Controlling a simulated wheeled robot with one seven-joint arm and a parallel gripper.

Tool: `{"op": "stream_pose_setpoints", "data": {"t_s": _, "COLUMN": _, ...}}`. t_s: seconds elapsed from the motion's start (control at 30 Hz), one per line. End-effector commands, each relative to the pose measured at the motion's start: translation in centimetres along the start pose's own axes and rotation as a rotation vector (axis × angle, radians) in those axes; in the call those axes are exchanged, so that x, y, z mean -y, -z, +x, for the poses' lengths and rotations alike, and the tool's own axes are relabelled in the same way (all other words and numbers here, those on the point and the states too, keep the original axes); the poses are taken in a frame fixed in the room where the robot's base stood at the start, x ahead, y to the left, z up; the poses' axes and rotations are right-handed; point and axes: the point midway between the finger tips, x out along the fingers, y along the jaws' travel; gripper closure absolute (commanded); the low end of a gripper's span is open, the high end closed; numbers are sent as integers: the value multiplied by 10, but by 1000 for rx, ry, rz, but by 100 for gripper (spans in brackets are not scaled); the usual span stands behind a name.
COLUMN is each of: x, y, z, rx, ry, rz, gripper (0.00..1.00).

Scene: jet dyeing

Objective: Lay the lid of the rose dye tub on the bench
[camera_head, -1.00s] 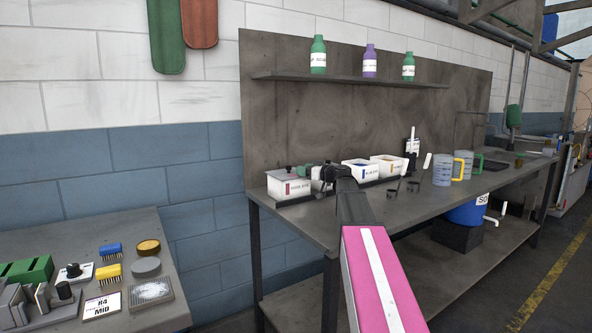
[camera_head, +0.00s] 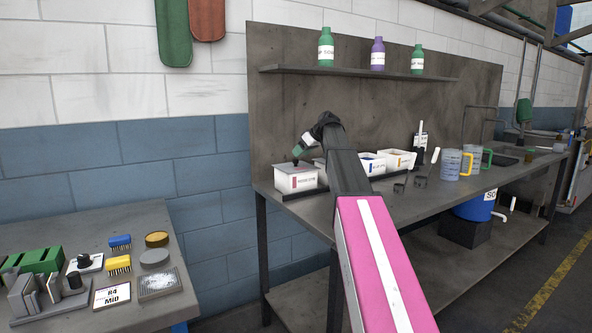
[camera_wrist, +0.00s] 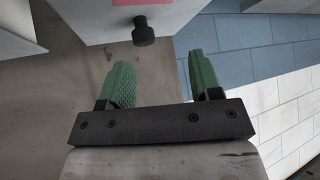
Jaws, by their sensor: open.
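The rose dye tub (camera_head: 297,182) is a white box with a reddish label at the left end of the bench (camera_head: 400,205). Its white lid (camera_head: 283,169) is on it, with a small black knob on top. My gripper (camera_head: 298,153) is just above the lid, tilted down toward the knob. In the wrist view, the black knob (camera_wrist: 144,33) stands out from a white surface, beyond my open green fingers (camera_wrist: 162,68) and nearer the left one. The fingers are empty and apart from the knob. My arm hides part of the bench and the neighbouring tub.
More white tubs (camera_head: 398,159) stand in the row to the right. Jugs (camera_head: 450,163) and small dark cups (camera_head: 420,181) are further right. A shelf (camera_head: 350,70) with bottles hangs behind. The bench front near the cups has bare room. A side table (camera_head: 130,312) stands at left.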

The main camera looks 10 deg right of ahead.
Motion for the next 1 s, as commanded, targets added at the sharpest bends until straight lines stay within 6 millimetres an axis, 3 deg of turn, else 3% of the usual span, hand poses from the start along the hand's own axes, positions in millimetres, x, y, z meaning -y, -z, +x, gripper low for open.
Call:
{"op": "stream_pose_setpoints", "data": {"t_s": 0.03, "x": -3, "y": 14, "z": -5, "rx": 66, "ry": -27, "rz": 19, "gripper": 42}}
{"op": "stream_pose_setpoints", "data": {"t_s": 0.2, "x": -4, "y": 32, "z": -24, "rx": 241, "ry": -124, "rz": 99, "gripper": 42}}
{"op": "stream_pose_setpoints", "data": {"t_s": 0.43, "x": -5, "y": 37, "z": -34, "rx": 322, "ry": -185, "rz": 148, "gripper": 42}}
{"op": "stream_pose_setpoints", "data": {"t_s": 0.8, "x": -12, "y": 21, "z": 10, "rx": 322, "ry": -184, "rz": 148, "gripper": 42}}
{"op": "stream_pose_setpoints", "data": {"t_s": 1.0, "x": -14, "y": 17, "z": 21, "rx": 321, "ry": -184, "rz": 147, "gripper": 42}}
